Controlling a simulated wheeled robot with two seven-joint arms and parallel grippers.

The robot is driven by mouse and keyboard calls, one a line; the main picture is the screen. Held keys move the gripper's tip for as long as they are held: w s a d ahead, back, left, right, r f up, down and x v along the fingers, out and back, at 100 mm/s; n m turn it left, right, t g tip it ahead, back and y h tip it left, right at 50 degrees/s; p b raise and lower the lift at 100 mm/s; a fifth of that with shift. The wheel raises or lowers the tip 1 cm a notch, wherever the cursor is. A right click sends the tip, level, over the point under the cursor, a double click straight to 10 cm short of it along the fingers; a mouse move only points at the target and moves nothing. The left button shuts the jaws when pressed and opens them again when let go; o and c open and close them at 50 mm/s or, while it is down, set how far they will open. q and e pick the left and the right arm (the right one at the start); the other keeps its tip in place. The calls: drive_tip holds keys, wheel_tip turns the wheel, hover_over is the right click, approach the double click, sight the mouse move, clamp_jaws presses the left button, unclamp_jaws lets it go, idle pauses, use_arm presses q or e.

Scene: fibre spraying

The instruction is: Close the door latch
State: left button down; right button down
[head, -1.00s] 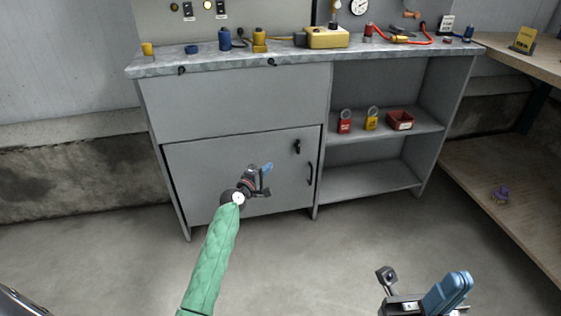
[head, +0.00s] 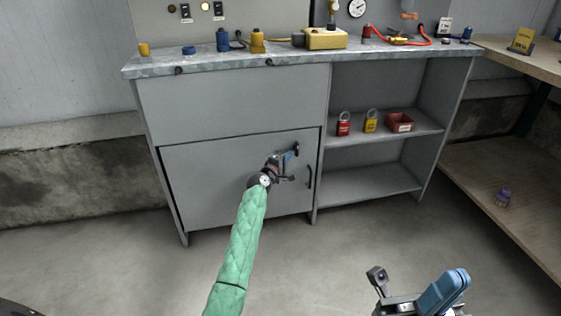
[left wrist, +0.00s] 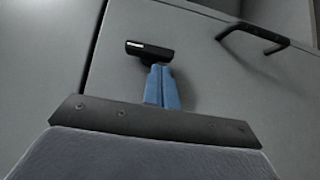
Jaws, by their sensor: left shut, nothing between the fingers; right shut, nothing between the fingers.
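The grey cabinet door (head: 215,190) sits flush in its frame. Its small black latch (head: 296,147) is near the door's upper right corner; it also shows in the left wrist view (left wrist: 150,50), lying roughly crosswise there. My left gripper (head: 291,156) is shut and empty, with its blue fingertips right by the latch. In the left wrist view the fingers (left wrist: 161,86) end just under the latch; I cannot tell whether they touch it. My right gripper (head: 445,291) is shut and empty, low at the right, away from the cabinet.
A black door handle (head: 310,176) is below and right of the latch; it also shows in the left wrist view (left wrist: 252,36). Open shelves to the right hold a red padlock (head: 343,124), a yellow padlock (head: 370,122) and a red bin (head: 399,122). The floor in front is clear.

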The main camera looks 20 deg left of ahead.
use_arm(q)
drive_tip(key=shift+w+d, duration=0.15)
drive_tip(key=shift+d, duration=0.05)
idle(0.3)
drive_tip(key=shift+f+b, duration=0.2)
drive_tip(key=shift+b, duration=0.7)
drive_tip(key=shift+n+t, duration=0.3)
